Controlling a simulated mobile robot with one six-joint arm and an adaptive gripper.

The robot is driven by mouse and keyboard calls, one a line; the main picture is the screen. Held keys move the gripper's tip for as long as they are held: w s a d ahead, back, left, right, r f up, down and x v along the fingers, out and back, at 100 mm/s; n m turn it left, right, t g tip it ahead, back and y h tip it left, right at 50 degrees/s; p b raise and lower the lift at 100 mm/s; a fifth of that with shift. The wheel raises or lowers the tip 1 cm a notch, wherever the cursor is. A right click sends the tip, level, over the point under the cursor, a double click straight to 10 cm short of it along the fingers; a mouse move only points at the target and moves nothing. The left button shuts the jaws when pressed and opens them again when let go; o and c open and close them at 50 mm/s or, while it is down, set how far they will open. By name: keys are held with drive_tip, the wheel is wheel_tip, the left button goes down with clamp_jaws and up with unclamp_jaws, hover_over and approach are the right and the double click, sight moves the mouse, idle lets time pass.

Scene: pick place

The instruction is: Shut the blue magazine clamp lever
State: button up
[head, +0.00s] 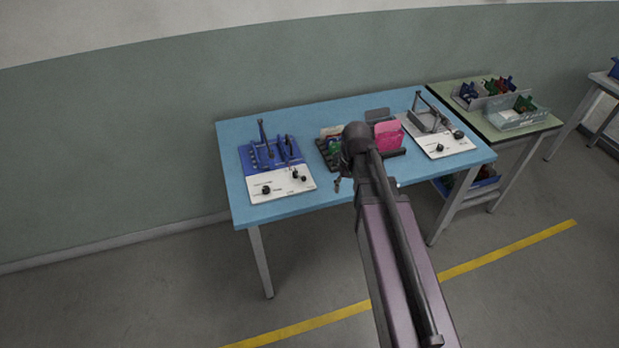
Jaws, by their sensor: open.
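The blue magazine (258,161) is a blue fixture at the back of a white panel, on the left part of the blue table. Its dark clamp lever (263,131) stands up from the fixture, roughly upright. Other short dark posts rise to its right. My gripper (338,184) is mostly hidden behind my dark wrist, with only a small part showing below it over the table's middle. It is open, to the right of the blue magazine and apart from it. I cannot see anything between the fingers.
The white panel (282,184) carries dark knobs. Mid-table, a pink bin (388,133) and a dark tray stand partly behind my arm. A grey fixture (424,121) with a raised lever is at the right. A green side table (535,124) holds bins. The table's left edge is clear.

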drive_tip(key=w+a+r+n, duration=0.1)
drive_tip(key=w+a, duration=0.4)
drive_tip(key=w, duration=0.3)
drive_tip(key=w+a+r+n+y+p, duration=0.1)
drive_tip(key=w+a, duration=0.3)
drive_tip(key=w, duration=0.4)
drive_tip(key=shift+w+a+n+g+p, duration=0.3)
drive_tip(key=shift+w+a+n+g, duration=0.1)
drive_tip(key=shift+n, duration=0.4)
drive_tip(key=shift+s+f, duration=0.1)
drive_tip(key=shift+f, duration=0.05)
drive_tip(key=f+b, duration=0.4)
drive_tip(key=a+f+b, duration=0.1)
drive_tip(key=f+b, duration=0.3)
drive_tip(key=b, duration=0.1)
drive_tip(key=s+a+f+b, duration=0.1)
drive_tip(key=f+b, duration=0.3)
drive_tip(key=f, duration=0.1)
drive_tip(key=shift+s+a, duration=0.1)
drive_tip(key=shift+a, duration=0.05)
clamp_jaws()
